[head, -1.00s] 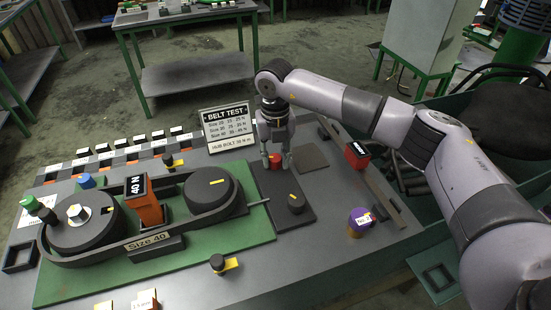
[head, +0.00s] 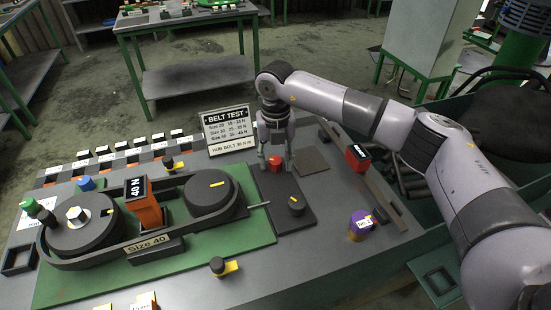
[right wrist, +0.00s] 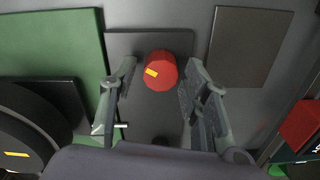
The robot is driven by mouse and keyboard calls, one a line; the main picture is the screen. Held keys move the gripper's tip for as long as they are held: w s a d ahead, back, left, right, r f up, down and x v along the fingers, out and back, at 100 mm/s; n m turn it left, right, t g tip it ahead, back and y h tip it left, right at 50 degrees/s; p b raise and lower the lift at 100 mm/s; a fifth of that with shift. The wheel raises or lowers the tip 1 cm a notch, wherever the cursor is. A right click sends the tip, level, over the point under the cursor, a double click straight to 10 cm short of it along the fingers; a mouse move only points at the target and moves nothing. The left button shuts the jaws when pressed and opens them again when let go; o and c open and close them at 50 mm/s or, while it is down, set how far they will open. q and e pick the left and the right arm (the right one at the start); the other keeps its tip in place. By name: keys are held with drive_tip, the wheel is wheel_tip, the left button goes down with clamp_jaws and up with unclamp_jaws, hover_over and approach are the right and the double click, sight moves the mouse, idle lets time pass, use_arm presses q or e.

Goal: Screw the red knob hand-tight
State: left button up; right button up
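The red knob (head: 275,162) stands on a dark plate at the right end of the green baseplate. It also shows in the right wrist view (right wrist: 161,70), with a yellow mark on its top left. My right gripper (head: 275,166) points down over the knob. In the right wrist view its fingers (right wrist: 160,82) stand on either side of the knob with gaps between, so it is open and not holding it. My left gripper is not in view.
A black knob (head: 296,205) with a yellow mark is on the same dark plate (head: 274,190). The belt and pulleys (head: 211,194) lie to the left. A red block (head: 357,157) and a purple cylinder (head: 361,225) stand to the right. The BELT TEST sign (head: 227,129) stands behind.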

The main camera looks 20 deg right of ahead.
sight(276, 161)
drive_tip(key=shift+o, duration=0.3)
wheel_tip(276, 161, up, 12)
idle(0.5)
